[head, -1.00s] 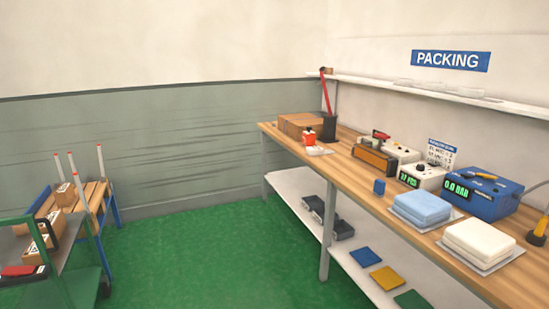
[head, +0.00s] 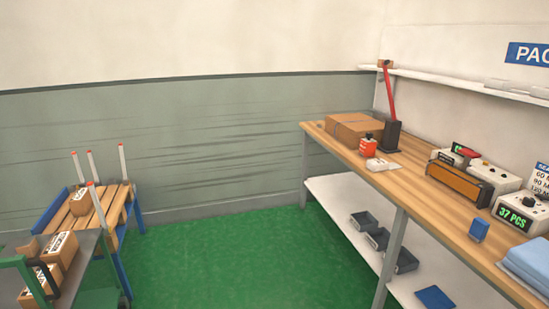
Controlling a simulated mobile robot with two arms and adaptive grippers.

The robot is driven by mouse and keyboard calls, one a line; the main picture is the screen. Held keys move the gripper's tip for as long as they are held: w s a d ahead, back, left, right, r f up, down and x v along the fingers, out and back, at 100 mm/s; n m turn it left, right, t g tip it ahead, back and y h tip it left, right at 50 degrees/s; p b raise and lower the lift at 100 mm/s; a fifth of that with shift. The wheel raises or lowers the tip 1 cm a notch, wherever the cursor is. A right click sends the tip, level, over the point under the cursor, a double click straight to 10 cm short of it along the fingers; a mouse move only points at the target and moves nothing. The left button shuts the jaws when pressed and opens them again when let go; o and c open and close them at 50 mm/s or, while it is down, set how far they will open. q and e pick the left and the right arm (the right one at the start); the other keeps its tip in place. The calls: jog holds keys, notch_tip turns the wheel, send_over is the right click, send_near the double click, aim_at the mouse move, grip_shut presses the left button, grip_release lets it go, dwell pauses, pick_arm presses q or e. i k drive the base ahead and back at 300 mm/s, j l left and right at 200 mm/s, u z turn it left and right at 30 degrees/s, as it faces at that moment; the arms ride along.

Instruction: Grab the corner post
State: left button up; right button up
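Several thin white posts with red-orange tips stand upright at the slatted wooden stand on the left. One is at the back left (head: 76,167), one beside it (head: 91,164), one at the right (head: 122,162) and one at the front (head: 95,197). I cannot tell which of them is the corner post. The wooden stand (head: 112,203) has blue side rails and legs, and a cardboard box (head: 81,202) lies on it. The foot of the front post is partly hidden. Neither of my grippers is in view.
A green-framed cart (head: 88,247) with cardboard boxes (head: 61,251) stands in front of the stand. A long wooden packing bench (head: 400,185) with devices runs along the right. Green floor (head: 215,260) is clear between them. A grey-panelled wall (head: 220,140) closes the back.

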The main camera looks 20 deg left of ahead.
aim_at(88, 152)
jog(key=i+j+u, duration=0.3)
jog(key=u, duration=0.2)
jog(key=i+j+u, duration=0.1)
jog(key=i+u, duration=0.5)
jog(key=i, duration=0.5)
jog(key=i+l+u, duration=0.15)
jog(key=i, duration=0.5)
